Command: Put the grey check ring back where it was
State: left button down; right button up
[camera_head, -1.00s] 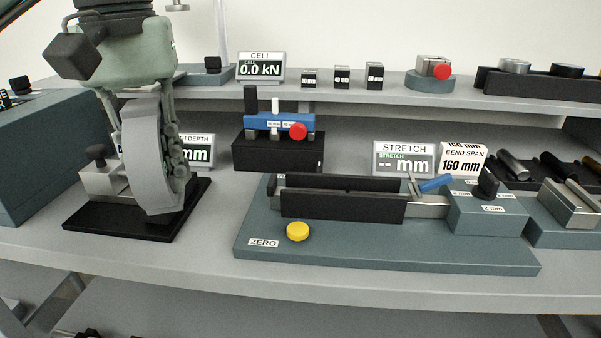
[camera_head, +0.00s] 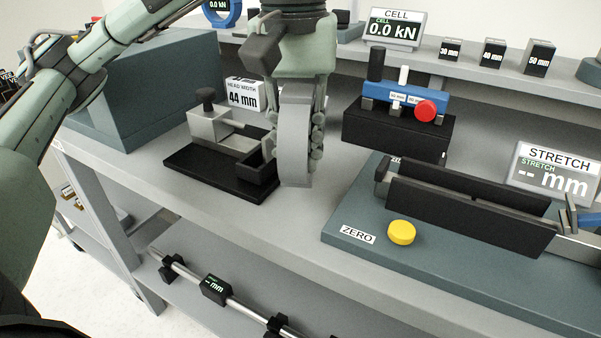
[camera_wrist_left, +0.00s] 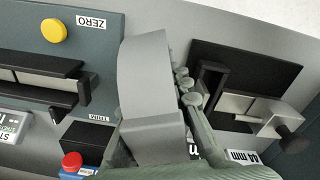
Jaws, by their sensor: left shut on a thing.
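The grey check ring (camera_head: 294,140) shows nearly edge-on in the head view as a broad curved grey band. My left gripper (camera_head: 313,148) is shut on it and points down, holding it in front of the bench's upper shelf. The ring hangs just right of the black-based head-width fixture (camera_head: 218,178) and left of the teal stretch fixture. In the left wrist view the ring (camera_wrist_left: 150,75) fills the middle, and the finger links of my left gripper (camera_wrist_left: 184,90) show along its right side. Part of the grip is hidden by the ring. My right gripper is not in view.
The teal stretch fixture (camera_head: 345,232) with a yellow ZERO button (camera_head: 401,232) stands at right. A black block (camera_head: 385,135) carries a blue gauge with a red knob. Bare bench lies in front.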

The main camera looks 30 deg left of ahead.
pick_arm(q)
jog(key=shift+f, duration=1.8)
jog(key=shift+f, duration=0.1)
jog(key=c, duration=1.4)
grip_release()
